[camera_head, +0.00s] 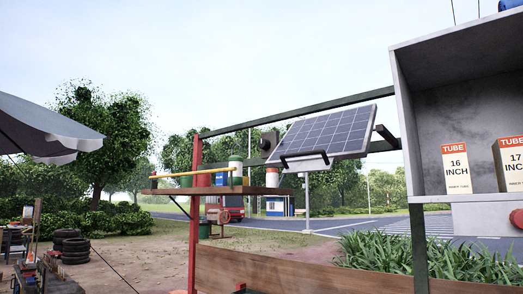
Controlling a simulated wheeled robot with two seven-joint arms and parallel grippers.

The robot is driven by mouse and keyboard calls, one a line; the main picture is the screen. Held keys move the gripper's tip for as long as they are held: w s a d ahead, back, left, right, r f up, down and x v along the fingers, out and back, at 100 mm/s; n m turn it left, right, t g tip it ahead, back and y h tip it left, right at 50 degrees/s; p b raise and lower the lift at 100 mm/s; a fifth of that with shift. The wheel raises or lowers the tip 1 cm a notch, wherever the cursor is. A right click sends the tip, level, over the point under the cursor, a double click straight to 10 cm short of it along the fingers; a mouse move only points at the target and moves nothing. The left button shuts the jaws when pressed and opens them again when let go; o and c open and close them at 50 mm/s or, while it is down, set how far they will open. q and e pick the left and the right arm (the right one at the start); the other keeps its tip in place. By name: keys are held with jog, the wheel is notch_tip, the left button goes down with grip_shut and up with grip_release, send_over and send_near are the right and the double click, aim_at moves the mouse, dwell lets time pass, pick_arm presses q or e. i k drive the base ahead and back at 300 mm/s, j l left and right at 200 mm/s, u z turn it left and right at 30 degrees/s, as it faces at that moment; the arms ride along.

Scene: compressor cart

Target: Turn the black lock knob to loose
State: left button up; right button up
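A solar panel (328,131) is mounted tilted near the middle, with a black handle-like bar (304,158) along its lower edge. A dark piece with a rounded front (268,142) sits by the green rail, left of the panel. I cannot tell whether it is the black lock knob, and no loose marking is readable. Neither of my grippers shows in this view.
A wooden shelf (217,190) holds cans and a yellow rod (186,175) beside a red post (194,226). A grey open cabinet (402,110) at right holds tube boxes (456,168). Leafy plants (385,258) stand below; bare ground lies at left.

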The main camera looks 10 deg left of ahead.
aim_at(263, 144)
jog(key=i+j+z, duration=0.1)
jog(key=j, duration=0.25)
jog(key=i+j+z, duration=0.1)
jog(key=i+j, duration=0.15)
jog(key=i+j+z, duration=0.15)
jog(key=j, duration=0.3)
jog(key=i+j+z, duration=0.1)
jog(key=j, duration=0.3)
jog(key=i+j+z, duration=0.1)
jog(key=j, duration=0.3)
jog(key=i, duration=0.1)
